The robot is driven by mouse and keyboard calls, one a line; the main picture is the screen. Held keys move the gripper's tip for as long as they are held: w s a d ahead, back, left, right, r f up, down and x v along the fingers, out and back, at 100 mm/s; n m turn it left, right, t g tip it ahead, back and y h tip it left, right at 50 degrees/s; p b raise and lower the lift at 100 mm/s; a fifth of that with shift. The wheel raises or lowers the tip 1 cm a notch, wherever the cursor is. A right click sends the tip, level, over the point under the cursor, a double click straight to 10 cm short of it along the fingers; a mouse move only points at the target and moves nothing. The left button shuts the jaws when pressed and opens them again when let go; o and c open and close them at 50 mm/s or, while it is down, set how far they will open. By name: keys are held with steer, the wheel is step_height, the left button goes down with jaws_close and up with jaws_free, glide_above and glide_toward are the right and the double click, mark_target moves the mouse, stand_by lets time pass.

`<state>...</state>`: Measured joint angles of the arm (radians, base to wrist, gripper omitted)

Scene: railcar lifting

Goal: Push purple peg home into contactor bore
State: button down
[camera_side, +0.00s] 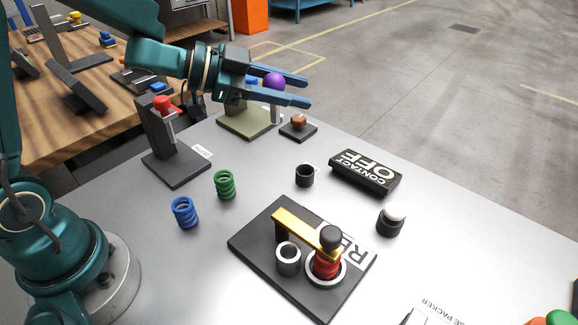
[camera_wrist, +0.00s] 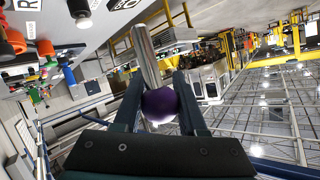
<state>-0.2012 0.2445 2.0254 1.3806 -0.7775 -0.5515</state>
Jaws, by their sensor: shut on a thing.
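The purple peg has a round purple head (camera_side: 274,80) and a grey shaft (camera_side: 277,113) that hangs below the fingers. My gripper (camera_side: 298,92) is shut on it, above the far side of the table. In the wrist view the purple head (camera_wrist: 160,105) sits between my fingers, with the bare metal shaft (camera_wrist: 145,55) extending away from it. A dark plate (camera_side: 262,238) lettered "RE" carries a gold bar (camera_side: 300,230), a red spring under a black knob, and an open grey collar (camera_side: 288,259). I cannot tell which opening is the contactor bore. The peg is apart from this plate.
A stand with a red-topped peg (camera_side: 163,104) is left of an olive base (camera_side: 248,122). Blue (camera_side: 185,213) and green (camera_side: 225,184) springs, a black cup (camera_side: 305,175), a white-topped knob (camera_side: 391,216) and a "CONTACT OFF" block (camera_side: 366,172) stand on the table.

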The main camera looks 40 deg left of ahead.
steer(key=s+d+f+m+g+h, duration=0.2)
steer(key=s+d+m+g+h, duration=0.3)
steer(key=s+d+m+g, duration=0.7)
steer(key=s+d+g, duration=0.1)
steer(key=s+d, duration=0.2)
steer(key=shift+s+m+g, duration=0.25)
steer(key=shift+m+g, duration=0.05)
steer(key=shift+m, duration=0.1)
steer(key=shift+f, duration=2.9)
steer(key=shift+w+f, duration=0.1)
steer(key=shift+f, duration=0.35)
stand_by(1.9)
steer(key=shift+r, duration=0.15)
stand_by(0.7)
